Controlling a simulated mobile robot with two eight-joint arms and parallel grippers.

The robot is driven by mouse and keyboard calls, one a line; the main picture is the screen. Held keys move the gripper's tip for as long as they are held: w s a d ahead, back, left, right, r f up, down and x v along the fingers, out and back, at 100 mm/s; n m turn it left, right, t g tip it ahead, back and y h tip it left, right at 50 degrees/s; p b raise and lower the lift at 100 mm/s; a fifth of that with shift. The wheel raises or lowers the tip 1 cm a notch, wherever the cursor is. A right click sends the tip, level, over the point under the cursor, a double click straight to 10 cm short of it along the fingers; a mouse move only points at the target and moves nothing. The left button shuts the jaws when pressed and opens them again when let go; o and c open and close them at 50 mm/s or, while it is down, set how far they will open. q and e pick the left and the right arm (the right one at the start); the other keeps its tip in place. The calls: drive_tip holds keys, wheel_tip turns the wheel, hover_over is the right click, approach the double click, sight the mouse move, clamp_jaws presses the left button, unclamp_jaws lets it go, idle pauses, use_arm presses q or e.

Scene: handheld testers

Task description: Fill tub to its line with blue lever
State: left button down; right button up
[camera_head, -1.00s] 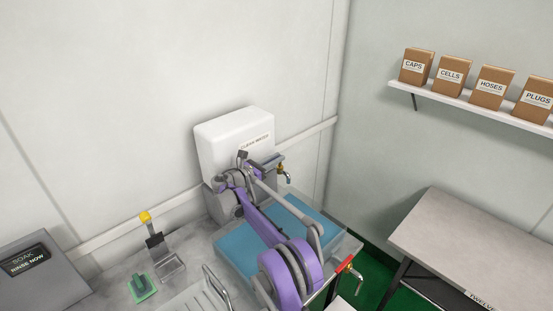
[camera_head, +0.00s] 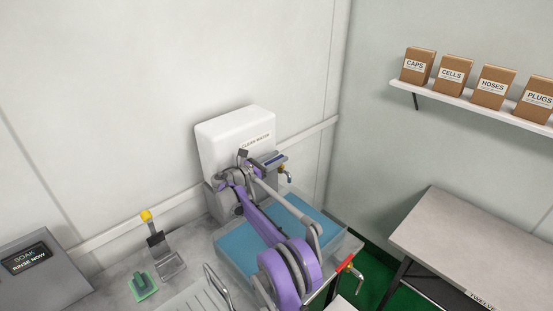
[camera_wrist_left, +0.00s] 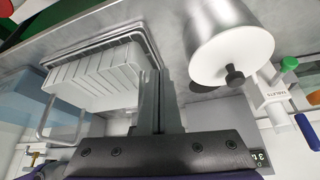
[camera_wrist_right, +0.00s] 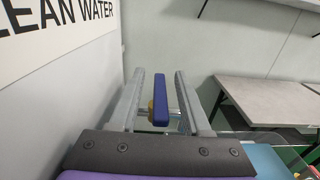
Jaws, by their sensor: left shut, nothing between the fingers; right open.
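The white clean water tank (camera_head: 235,140) stands against the back wall, with a brass tap (camera_head: 288,175) at its right side. The clear tub (camera_head: 350,240) below the tap holds blue content; its fill line cannot be made out. My right arm crosses over the tub. My right gripper (camera_head: 258,162) is open at the tap. In the right wrist view, the blue lever (camera_wrist_right: 160,98) stands between its two fingers, with a gap visible on each side. My left gripper (camera_wrist_left: 160,90) is shut and empty, above the counter beside a white ribbed rack (camera_wrist_left: 95,75).
A red-handled tap (camera_head: 345,263) is at the tub's front right. A yellow-topped lever stand (camera_head: 157,240) and green switch (camera_head: 142,284) are on the counter. In the left wrist view, a metal cylinder (camera_wrist_left: 222,50) is close to the left fingers. A grey table (camera_head: 470,240) is at right.

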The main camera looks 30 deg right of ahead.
drive_tip(key=a, duration=0.3)
drive_tip(key=s+a+b, duration=0.1)
drive_tip(key=a, duration=0.3)
drive_tip(key=s+a, duration=0.1)
drive_tip(key=a, duration=0.2)
drive_tip(key=shift+s+a, duration=0.1)
drive_tip(key=shift+a, duration=0.2)
drive_tip(key=s+a+m+y+p, duration=0.15)
drive_tip(key=s+m+y, duration=0.75)
drive_tip(key=s, duration=1.1)
drive_tip(key=s+a+f+m+y, duration=0.2)
drive_tip(key=s+a+m+y, duration=0.1)
drive_tip(key=s, duration=0.4)
drive_tip(key=s+a+f+m+t+y, duration=0.1)
drive_tip(key=s+a+f+m+y, duration=0.1)
drive_tip(key=s, duration=0.5)
drive_tip(key=s+a+f+m+t+y, duration=0.1)
drive_tip(key=s+a+f+m+y, duration=0.2)
drive_tip(key=s+a+m, duration=0.3)
drive_tip(key=shift+s+a+f+y+p, duration=0.35)
drive_tip(key=shift+s+a+f, duration=0.3)
drive_tip(key=shift+s+a, duration=0.35)
